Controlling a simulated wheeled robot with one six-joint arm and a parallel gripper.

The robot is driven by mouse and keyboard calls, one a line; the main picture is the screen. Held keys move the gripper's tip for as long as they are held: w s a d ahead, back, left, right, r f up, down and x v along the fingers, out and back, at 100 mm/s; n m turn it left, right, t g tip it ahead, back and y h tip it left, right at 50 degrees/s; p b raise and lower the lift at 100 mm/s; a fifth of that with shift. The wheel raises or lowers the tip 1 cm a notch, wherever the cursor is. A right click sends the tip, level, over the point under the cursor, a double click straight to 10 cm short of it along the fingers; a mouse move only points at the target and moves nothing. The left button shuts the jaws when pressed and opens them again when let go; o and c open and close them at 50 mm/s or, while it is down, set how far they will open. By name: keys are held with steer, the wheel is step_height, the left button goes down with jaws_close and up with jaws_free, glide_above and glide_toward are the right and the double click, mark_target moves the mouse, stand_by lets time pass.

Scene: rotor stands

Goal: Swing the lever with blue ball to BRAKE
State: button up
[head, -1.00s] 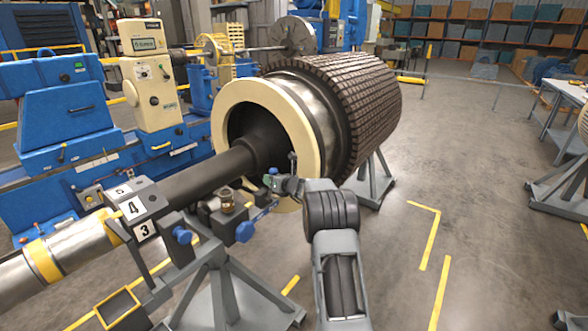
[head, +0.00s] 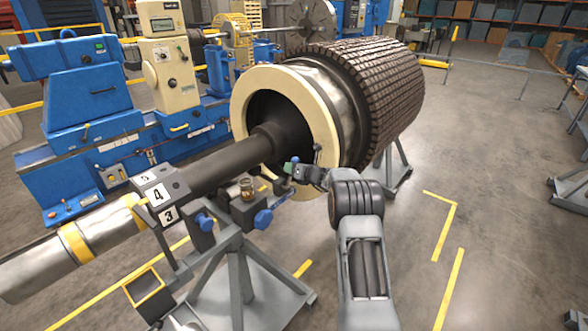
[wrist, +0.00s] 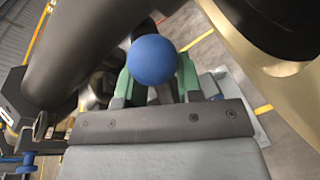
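The lever's blue ball (wrist: 153,60) fills the middle of the wrist view. It also shows small in the head view (head: 295,160), in front of the cream ring of the rotor. My gripper (wrist: 154,88) has its two green fingers on either side of the lever just below the ball, with a gap between them. The ball hides part of the fingers and most of the lever. Whether a finger touches the lever cannot be told. In the head view my gripper (head: 292,170) is beside the ball and partly hidden. No BRAKE mark is readable.
The rotor (head: 375,95) and its dark shaft (head: 225,165) lie close behind my gripper. A grey stand (head: 240,265) with blue knobs (head: 264,219) and a number block (head: 158,195) supports the shaft. Blue machines (head: 90,125) stand at left. Floor at right is open.

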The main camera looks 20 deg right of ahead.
steer(key=shift+o, duration=0.7)
steer(key=shift+r, duration=0.15)
steer(key=shift+s+d, duration=0.25)
steer(key=shift+s, duration=0.1)
steer(key=b+v, duration=0.2)
steer(key=v, duration=1.1)
steer(key=shift+a, duration=0.15)
